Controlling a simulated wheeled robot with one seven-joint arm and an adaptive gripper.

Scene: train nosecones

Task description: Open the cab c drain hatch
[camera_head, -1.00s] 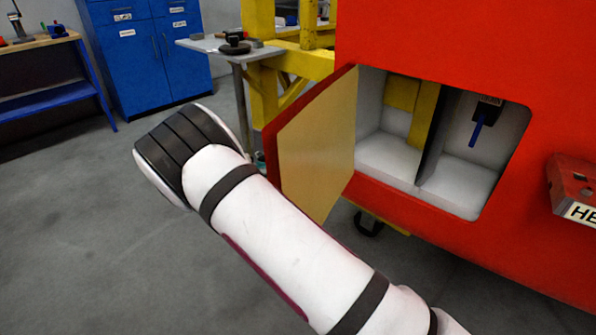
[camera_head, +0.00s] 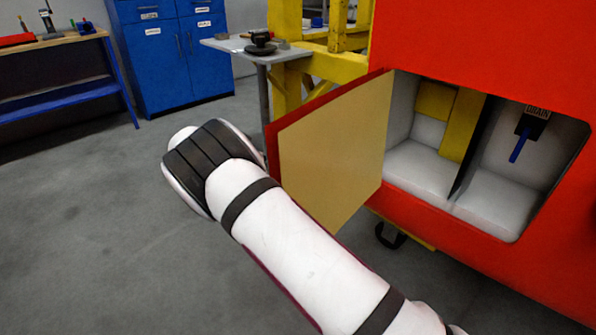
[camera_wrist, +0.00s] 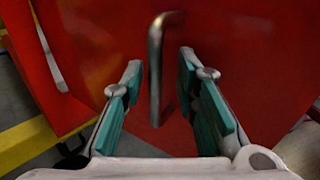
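The hatch door (camera_head: 340,150) stands swung out to the left of its opening in the red cab, with its cream inner face showing in the head view. Inside the opening are a white-walled recess (camera_head: 500,203), a yellow part, a dark divider and a blue lever (camera_head: 520,147) under a "DRAIN" label. In the wrist view, a metal bar handle (camera_wrist: 156,75) stands on the red outer face (camera_wrist: 245,45). My gripper (camera_wrist: 160,62) is open, with its teal-padded fingers on either side of the handle and gaps visible on both sides. The head view hides my fingers behind the door and arm.
A yellow frame (camera_head: 285,75) and a small grey table (camera_head: 250,50) stand behind the door. Blue cabinets (camera_head: 170,62) and a workbench (camera_head: 60,43) are at the back left. The grey floor (camera_head: 90,230) at left is clear.

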